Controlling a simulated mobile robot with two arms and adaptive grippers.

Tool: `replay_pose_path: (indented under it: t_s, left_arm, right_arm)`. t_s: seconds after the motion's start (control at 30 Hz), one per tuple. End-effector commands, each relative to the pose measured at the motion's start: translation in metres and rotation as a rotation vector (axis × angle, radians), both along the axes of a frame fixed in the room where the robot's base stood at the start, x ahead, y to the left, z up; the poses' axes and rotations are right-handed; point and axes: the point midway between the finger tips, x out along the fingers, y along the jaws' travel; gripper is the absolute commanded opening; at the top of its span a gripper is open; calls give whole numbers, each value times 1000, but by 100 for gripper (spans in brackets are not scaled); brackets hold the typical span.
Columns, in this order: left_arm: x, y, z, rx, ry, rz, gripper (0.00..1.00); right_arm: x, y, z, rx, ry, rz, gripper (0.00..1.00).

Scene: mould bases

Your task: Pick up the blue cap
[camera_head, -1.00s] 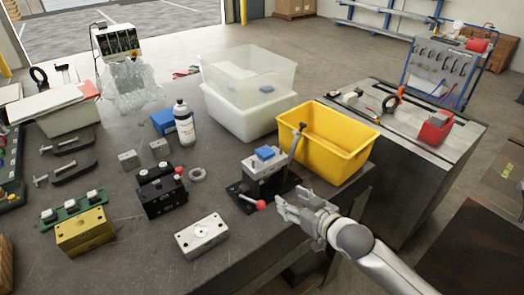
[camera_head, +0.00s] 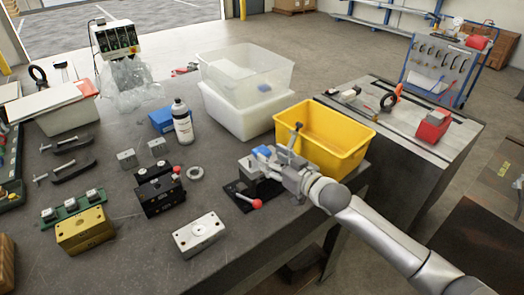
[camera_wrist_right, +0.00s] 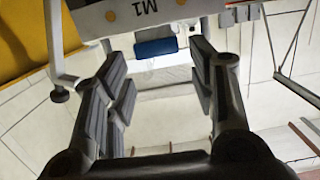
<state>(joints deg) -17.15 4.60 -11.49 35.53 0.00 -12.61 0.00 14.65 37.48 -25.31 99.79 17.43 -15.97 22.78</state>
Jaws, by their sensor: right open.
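The blue cap (camera_head: 262,151) sits on top of a grey block in a black clamp fixture (camera_head: 236,193) with a red-knobbed lever. My right gripper (camera_head: 280,168) is open beside the cap, on its right and near side, and partly hides the block. In the right wrist view the cap (camera_wrist_right: 155,47) appears small and dark blue beyond the open fingers (camera_wrist_right: 157,72), roughly centred between them. The gap between the jaws is empty. I cannot tell whether a finger touches the block. My left gripper is not in view.
A yellow bin (camera_head: 335,158) stands just behind my right gripper, and an upright lever (camera_head: 295,135) rises close to it. A white block (camera_head: 200,234) and a black fixture (camera_head: 160,193) lie to the left.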

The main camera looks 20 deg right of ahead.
Motion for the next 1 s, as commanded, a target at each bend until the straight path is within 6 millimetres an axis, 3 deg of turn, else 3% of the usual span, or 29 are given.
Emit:
replay_pose_path:
  t_s: [0.4,0.77,1.0]
  left_arm:
    - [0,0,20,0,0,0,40]
    - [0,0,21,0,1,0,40]
    - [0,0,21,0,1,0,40]
  right_arm:
    - [40,11,-7,1,2,-1,52]
    - [46,14,-10,0,1,1,52]
    - [46,14,-10,0,1,0,27]
